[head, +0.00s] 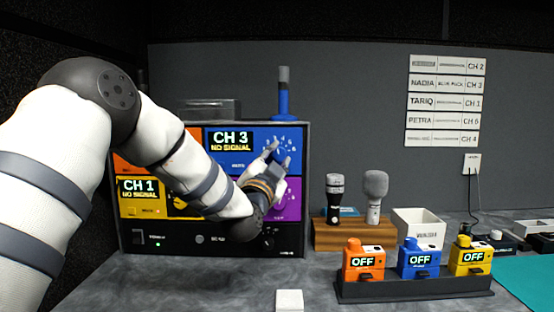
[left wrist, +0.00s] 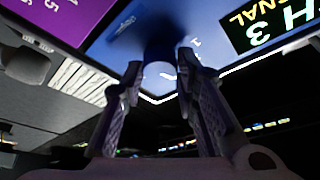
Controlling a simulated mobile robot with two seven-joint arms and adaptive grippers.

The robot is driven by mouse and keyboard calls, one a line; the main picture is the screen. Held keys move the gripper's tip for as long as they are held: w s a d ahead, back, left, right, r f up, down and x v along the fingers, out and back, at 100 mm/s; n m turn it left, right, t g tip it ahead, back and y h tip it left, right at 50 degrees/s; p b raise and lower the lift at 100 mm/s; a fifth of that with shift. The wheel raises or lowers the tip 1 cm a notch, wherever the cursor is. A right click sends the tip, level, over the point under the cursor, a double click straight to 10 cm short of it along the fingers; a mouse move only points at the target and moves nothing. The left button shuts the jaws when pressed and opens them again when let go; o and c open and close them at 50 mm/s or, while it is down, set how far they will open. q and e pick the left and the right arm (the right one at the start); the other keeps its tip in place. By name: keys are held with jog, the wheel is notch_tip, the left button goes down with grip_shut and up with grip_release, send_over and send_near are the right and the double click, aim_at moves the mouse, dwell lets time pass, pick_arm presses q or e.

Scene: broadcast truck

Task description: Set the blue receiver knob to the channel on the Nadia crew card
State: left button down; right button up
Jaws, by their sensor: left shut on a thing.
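The blue receiver panel (head: 225,166) is at the upper right of the rack unit, and its display (head: 230,141) reads CH 3 NO SIGNAL. My left gripper (head: 281,154) is at the right of this panel, shut on the blue knob. The left wrist view shows the dark blue knob (left wrist: 160,48) between the two fingers of the gripper (left wrist: 160,78). The fingers hide part of the knob and dial marks in the head view. The Nadia card (head: 446,84) on the back wall reads CH 3. My right gripper is not in view.
The yellow panel (head: 139,196) reads CH 1 NO SIGNAL. A purple panel (head: 293,205) lies below the blue one, partly behind my arm. Microphones stand in a wooden block (head: 352,238). A dark tray (head: 420,288) holds orange, blue and yellow packs reading OFF.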

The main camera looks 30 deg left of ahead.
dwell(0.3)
pick_arm(q)
jog(key=c, duration=1.2)
grip_release()
jog(key=shift+c, duration=0.2)
jog(key=shift+s, duration=0.1)
jog(key=v, duration=1.1)
jog(key=shift+s, duration=0.4)
jog(key=shift+d+f, duration=0.1)
jog(key=shift+f, duration=0.05)
